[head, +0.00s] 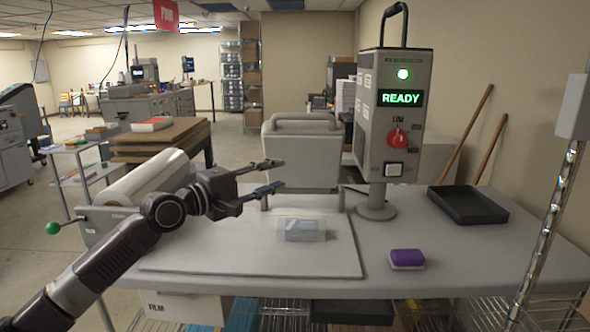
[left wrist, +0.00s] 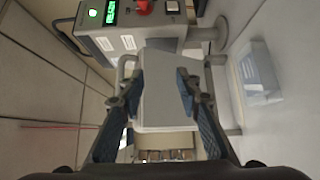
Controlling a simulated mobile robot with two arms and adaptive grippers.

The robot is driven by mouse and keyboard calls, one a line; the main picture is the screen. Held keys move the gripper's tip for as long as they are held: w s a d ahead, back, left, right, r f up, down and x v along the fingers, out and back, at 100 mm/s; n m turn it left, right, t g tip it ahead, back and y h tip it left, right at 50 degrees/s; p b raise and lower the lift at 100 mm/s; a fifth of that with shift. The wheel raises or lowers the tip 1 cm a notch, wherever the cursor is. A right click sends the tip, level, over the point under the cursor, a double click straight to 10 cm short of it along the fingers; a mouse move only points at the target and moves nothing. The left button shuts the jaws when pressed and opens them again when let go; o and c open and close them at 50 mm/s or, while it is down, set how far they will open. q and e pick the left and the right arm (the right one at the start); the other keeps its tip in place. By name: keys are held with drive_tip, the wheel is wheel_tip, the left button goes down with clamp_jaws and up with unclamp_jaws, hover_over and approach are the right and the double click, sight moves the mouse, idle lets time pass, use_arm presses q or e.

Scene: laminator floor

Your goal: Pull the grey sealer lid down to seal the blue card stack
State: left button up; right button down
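The grey sealer lid (head: 318,165) stands raised, nearly upright, at the back of the sealer base (head: 200,257), its bar handle (head: 306,117) along the top edge. The card stack (head: 302,231) lies flat on the base in front of the lid, pale blue under what looks like clear film. My left gripper (head: 283,174) is open and empty, in front of the lid's left side and above the base. In the left wrist view the lid (left wrist: 160,88) appears beyond and between the spread fingers, with no clear contact. My right gripper is not in view.
A control box (head: 372,125) with a green READY sign and red dial stands right of the lid. A film roll (head: 146,180) is at the table's left. A purple and white block (head: 406,259) and a black tray (head: 467,204) lie to the right.

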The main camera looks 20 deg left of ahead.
use_arm(q)
drive_tip(key=p+x, duration=0.2)
drive_tip(key=x, duration=0.5)
drive_tip(key=shift+w+d+f, duration=0.1)
drive_tip(key=shift+d+f, duration=0.05)
drive_tip(key=shift+c, duration=0.5)
clamp_jaws()
drive_tip(key=shift+o, duration=0.5)
unclamp_jaws()
drive_tip(key=v, duration=1.2)
